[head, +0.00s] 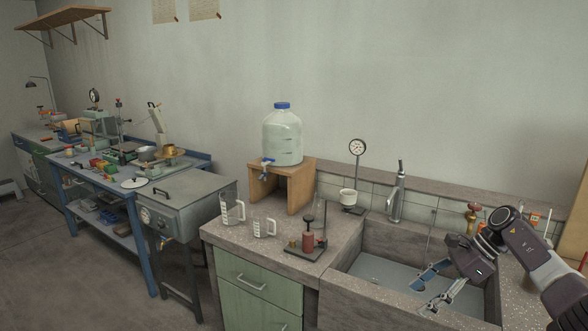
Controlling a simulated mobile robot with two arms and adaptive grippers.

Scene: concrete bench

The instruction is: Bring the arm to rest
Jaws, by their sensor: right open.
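My right gripper (431,287) comes in from the right and hangs over the sink (373,268). Its two fingers are spread apart, pointing left and down, and nothing is between them. The dark wrist and pale forearm of my right arm reach to the lower right corner. My left gripper is not in this view.
A large bottle (282,137) sits on a wooden stand (263,184).

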